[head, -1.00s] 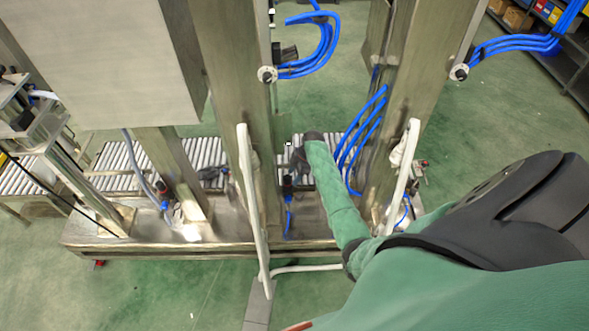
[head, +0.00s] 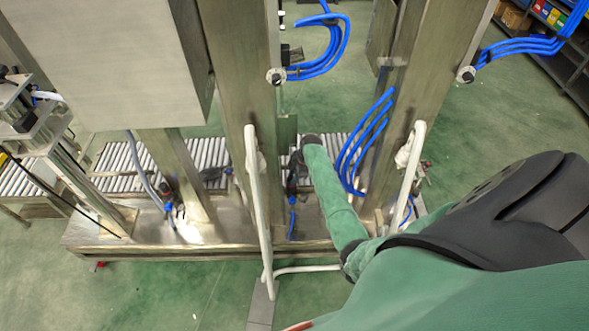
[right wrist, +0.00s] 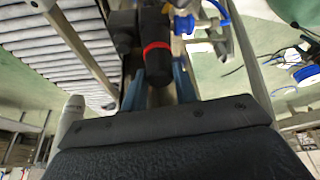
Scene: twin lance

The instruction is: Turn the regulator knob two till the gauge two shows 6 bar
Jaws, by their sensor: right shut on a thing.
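In the right wrist view a dark regulator with a red ring stands between the blue fingers of my right gripper (right wrist: 160,88). Its black knob (right wrist: 157,64) is below the ring, and the gripper is shut on it. In the head view my right gripper (head: 297,170) reaches down between two steel posts, small and partly hidden by my green forearm. The regulator (head: 292,201) with a blue hose shows just below it. I cannot make out a gauge face or a pressure reading in either view. My left gripper is not in view.
White tubular handles (head: 257,200) and (head: 408,170) stand on either side of my right forearm. Steel posts (head: 240,90) and blue hoses (head: 368,140) are close by. A roller conveyor (head: 207,152) runs behind. Another blue-fitted regulator (head: 165,190) is at the left.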

